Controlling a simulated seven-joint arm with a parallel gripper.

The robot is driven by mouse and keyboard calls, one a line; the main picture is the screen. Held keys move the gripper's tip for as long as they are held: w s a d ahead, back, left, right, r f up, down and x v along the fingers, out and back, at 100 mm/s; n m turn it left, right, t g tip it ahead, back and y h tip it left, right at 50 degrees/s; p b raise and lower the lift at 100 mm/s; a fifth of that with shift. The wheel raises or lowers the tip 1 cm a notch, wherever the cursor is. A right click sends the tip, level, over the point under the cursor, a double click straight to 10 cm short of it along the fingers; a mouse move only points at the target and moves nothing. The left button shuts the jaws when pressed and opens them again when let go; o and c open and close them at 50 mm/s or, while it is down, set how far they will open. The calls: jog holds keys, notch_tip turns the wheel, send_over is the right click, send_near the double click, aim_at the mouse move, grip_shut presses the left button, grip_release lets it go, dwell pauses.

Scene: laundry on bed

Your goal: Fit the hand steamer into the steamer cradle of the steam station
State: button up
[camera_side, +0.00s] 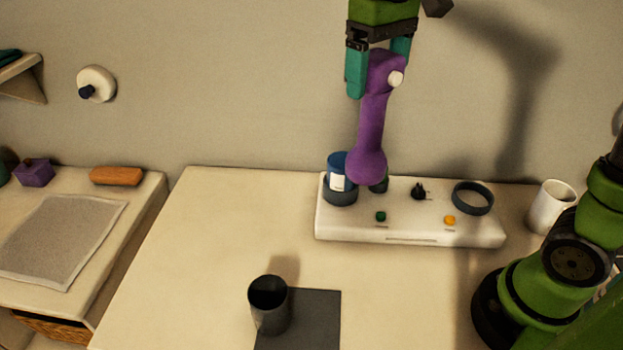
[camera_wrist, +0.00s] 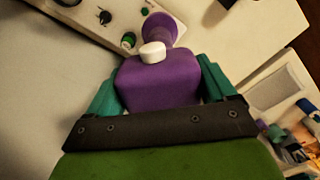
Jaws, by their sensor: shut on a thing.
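My gripper (camera_side: 379,75) is shut on the purple hand steamer (camera_side: 372,125), with teal fingers on either side of its upper body. The steamer hangs nearly upright, its rounded end down, with a white knob on its upper side. It also shows in the wrist view (camera_wrist: 160,82) between the fingers (camera_wrist: 160,92). The white steam station (camera_side: 408,232) stands below. The steamer's lower end overlaps a small dark part (camera_side: 380,185) on it; I cannot tell whether they touch. An empty dark ring (camera_side: 473,198) sits at the station's right end; I cannot tell which part is the cradle.
A blue bottle (camera_side: 337,165) stands in a dark holder at the station's left end. A black knob (camera_side: 418,191), green button (camera_side: 381,216) and yellow button (camera_side: 449,220) are on top. A white cup (camera_side: 551,206) stands right. A black cup (camera_side: 269,305) stands by a dark mat (camera_side: 310,325).

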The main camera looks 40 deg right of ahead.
aim_at(366, 165)
jog(key=s+a+f+n, duration=0.2)
jog(key=s+f+n, duration=0.85)
jog(key=s, duration=0.65)
jog(key=w+a+f, duration=0.3)
jog(key=w, duration=0.4)
jog(key=w+a+f+m, duration=0.1)
jog(key=w+a+f, duration=0.2)
jog(key=w, duration=0.4)
jog(key=shift+w+a+f, duration=0.15)
jog(key=shift+w+a, duration=0.25)
jog(key=shift+a, duration=0.25)
jog(key=shift+f+m, duration=0.1)
jog(key=shift+m, duration=0.15)
jog(key=o, duration=1.7)
jog(key=shift+f, duration=0.1)
